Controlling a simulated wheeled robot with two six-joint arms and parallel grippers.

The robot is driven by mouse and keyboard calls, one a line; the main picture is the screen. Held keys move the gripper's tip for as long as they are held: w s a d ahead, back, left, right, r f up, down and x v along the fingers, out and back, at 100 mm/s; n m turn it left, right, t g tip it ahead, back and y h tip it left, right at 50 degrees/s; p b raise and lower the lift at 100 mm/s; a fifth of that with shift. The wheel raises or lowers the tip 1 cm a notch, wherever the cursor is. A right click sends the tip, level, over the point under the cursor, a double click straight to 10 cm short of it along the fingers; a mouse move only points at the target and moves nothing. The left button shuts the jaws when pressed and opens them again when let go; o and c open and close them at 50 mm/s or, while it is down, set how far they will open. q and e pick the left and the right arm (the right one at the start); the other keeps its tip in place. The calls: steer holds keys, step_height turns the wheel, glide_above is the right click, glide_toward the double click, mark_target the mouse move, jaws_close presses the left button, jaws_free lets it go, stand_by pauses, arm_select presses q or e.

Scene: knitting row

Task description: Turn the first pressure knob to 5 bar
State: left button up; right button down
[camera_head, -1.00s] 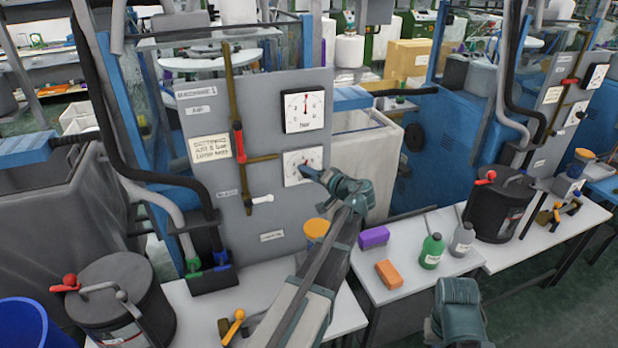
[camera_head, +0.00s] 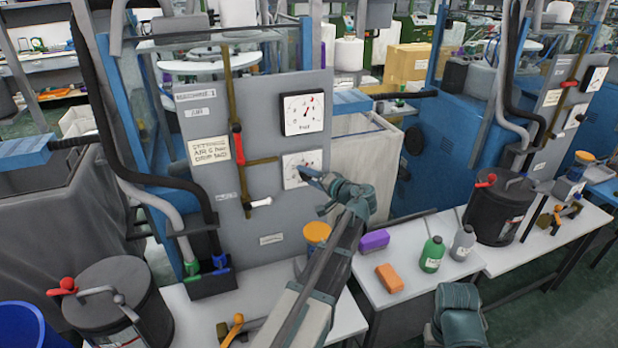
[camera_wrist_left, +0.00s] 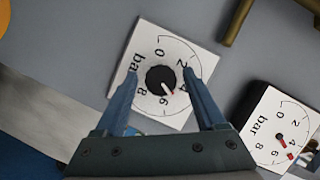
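The first pressure knob is a round black knob (camera_wrist_left: 160,78) on a white square dial plate (camera_wrist_left: 148,42), marked 0 to 8 bar. Its pale-and-red pointer lies between 4 and 6, near 5. My left gripper (camera_wrist_left: 161,80) has its two blue fingers apart, one on each side of the knob, with a small gap showing on both sides. In the head view this gripper (camera_head: 307,173) reaches the plate and hides part of it. The gauge (camera_head: 303,114) above the plate has its needle tilted to the upper right. Part of my right arm shows at the bottom; its fingertips are not visible.
The grey panel (camera_head: 285,215) also carries a brass pipe with a red lever (camera_head: 238,145) and a white-handled valve (camera_head: 259,203). A lidded pot (camera_head: 316,233), purple block (camera_head: 374,240), orange block (camera_head: 389,278) and green bottle (camera_head: 432,254) stand on white benches.

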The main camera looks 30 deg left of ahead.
arm_select(q)
steer(key=shift+d, duration=0.1)
steer(key=p+v, duration=0.2)
steer(key=v, duration=1.1)
steer(key=shift+s+d+p, duration=0.2)
steer(key=shift+d+p, duration=0.1)
steer(key=s+d+f+m+g+h, duration=0.2)
steer(key=s+d+f+h, duration=0.4)
steer(key=s+d, duration=0.5)
steer(key=s+d+f+m+g+h, duration=0.3)
steer(key=s+d+f+h, duration=0.4)
steer(key=s+d+f, duration=0.4)
steer(key=shift+s+d+f+g+h, duration=0.2)
steer(key=shift+s+d+g+h, duration=0.15)
steer(key=shift+d, duration=0.35)
steer(key=shift+w, duration=0.1)
